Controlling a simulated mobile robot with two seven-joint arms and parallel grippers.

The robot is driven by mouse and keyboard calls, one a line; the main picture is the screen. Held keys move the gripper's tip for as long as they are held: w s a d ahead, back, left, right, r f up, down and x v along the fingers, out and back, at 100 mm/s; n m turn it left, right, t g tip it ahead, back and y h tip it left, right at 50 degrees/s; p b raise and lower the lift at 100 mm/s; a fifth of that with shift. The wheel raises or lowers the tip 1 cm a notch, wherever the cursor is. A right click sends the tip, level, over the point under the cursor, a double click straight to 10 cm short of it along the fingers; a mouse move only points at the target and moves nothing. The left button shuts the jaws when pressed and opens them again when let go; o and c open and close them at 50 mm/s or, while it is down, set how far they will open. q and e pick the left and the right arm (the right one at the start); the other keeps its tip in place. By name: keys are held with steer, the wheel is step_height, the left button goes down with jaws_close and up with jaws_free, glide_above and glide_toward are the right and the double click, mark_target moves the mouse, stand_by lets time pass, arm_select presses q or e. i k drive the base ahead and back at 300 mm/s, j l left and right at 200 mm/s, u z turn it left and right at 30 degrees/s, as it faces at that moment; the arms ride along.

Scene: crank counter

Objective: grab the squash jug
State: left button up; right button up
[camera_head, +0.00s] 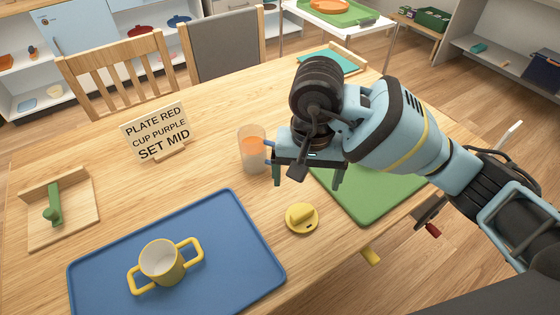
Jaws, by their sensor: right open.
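The squash jug (252,150) is a clear, upright vessel with orange liquid in it, standing on the wooden table near its middle. My right gripper (306,172) is just to the right of the jug, pointing down, with its fingers apart and nothing seen between them. The gripper's left side overlaps the jug's right edge in the picture; I cannot tell whether they touch. Any handle on that side is hard to make out. My left gripper is not in view.
A yellow lid (302,218) lies in front of the jug. A blue tray (225,225) holds a two-handled yellow cup (161,262). A sign (156,131) stands left of the jug. A green mat (372,200) lies under my right arm. A wooden board (75,225) is far left.

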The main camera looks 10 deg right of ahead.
mark_target(253, 142)
steer(key=i+l+u, duration=0.15)
steer(key=l+u, duration=0.25)
steer(key=i+l+u, duration=0.1)
steer(key=l+u, duration=0.3)
steer(key=l, duration=0.15)
steer(key=l+u, duration=0.4)
steer(key=l, duration=0.1)
